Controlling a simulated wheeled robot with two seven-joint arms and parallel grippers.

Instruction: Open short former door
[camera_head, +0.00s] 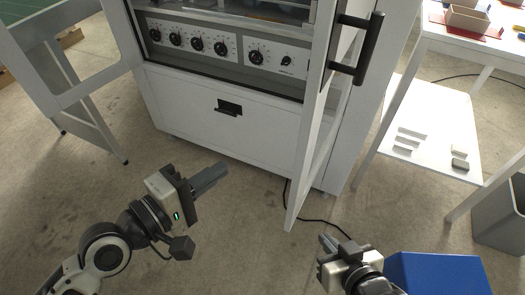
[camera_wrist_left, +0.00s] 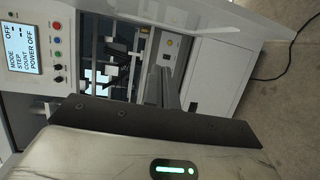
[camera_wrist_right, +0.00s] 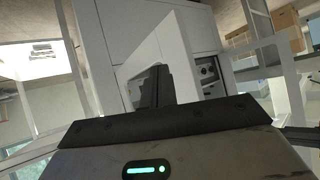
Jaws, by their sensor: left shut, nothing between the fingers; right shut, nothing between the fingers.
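The white former (camera_head: 225,125) stands at the top middle of the head view. A white door (camera_head: 312,150) with a black bar handle (camera_head: 357,50) stands swung open on its right side, seen nearly edge-on. Another windowed white door (camera_head: 85,95) stands open at the left. I cannot tell which is the short one. My left gripper (camera_head: 218,172) is shut and empty, in front of the former and apart from it. My right gripper (camera_head: 326,242) is shut and empty, near the lower end of the right door; whether it touches is unclear. A white panel (camera_wrist_right: 170,50) shows behind its fingers.
Control knobs (camera_head: 200,45) and a black latch (camera_head: 229,107) are on the former's front. A white table with a lower shelf (camera_head: 425,120) stands at the right, with a grey bin (camera_head: 500,215) beside it. A blue box (camera_head: 435,275) is beside my right gripper. A cable lies on the floor.

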